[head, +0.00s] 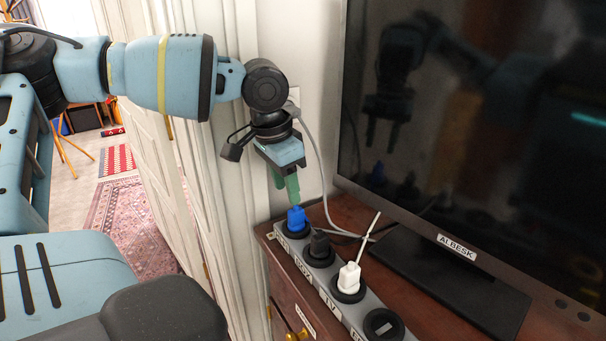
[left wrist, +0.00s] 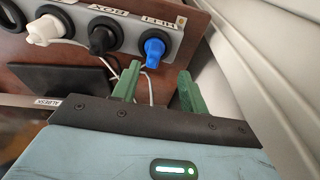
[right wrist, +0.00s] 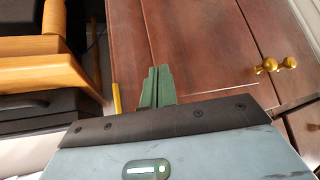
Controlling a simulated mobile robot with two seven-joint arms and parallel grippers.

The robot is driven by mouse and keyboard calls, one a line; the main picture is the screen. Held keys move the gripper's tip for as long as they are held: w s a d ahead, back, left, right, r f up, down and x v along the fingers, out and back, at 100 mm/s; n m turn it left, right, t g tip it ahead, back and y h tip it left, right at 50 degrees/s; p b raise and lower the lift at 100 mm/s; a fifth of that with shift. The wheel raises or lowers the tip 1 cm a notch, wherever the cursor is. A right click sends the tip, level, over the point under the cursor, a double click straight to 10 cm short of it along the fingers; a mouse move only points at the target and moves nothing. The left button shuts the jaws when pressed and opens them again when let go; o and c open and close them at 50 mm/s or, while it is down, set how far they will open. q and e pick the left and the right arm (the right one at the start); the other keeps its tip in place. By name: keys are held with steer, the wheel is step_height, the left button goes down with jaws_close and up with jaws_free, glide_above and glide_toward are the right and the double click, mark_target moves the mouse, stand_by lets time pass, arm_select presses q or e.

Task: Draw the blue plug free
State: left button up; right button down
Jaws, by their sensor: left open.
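The blue plug (head: 297,219) sits in the end socket of a grey power strip (head: 330,277) on the brown cabinet. It also shows in the left wrist view (left wrist: 154,50), just beyond the fingertips. My left gripper (head: 288,186) points down above the blue plug, with its green fingers apart and nothing between them. In the left wrist view the left gripper's fingers (left wrist: 159,72) lie to either side of the plug's line, short of it. My right gripper (right wrist: 158,73) has its green fingers together, empty, in front of brown wood; it is outside the head view.
A black plug (head: 320,244) and a white plug (head: 349,277) stand in the neighbouring sockets; a further socket (head: 383,325) is at the near end. A monitor (head: 470,130) stands close on the right. Pale cables lie behind the strip. A panelled door or wall is on the left.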

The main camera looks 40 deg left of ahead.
mark_target(296, 209)
arm_select(q)
steer(key=shift+w+d+r, duration=0.25)
steer(key=shift+d+r, duration=0.2)
steer(key=shift+s+d+r, duration=0.1)
steer(key=shift+d+r, duration=0.05)
steer(key=shift+r, duration=0.1)
steer(key=shift+s+f, duration=0.1)
steer(key=shift+f, duration=0.15)
steer(key=shift+w+d+f, duration=0.1)
steer(key=shift+w+f, duration=0.1)
steer(key=shift+f, duration=1)
steer(key=shift+w+a+f, duration=0.1)
steer(key=shift+w+f, duration=0.1)
steer(key=shift+f, duration=1.05)
steer(key=shift+w+d+f, duration=0.1)
steer(key=shift+w+f, duration=0.1)
steer(key=shift+f, duration=1)
jaws_close()
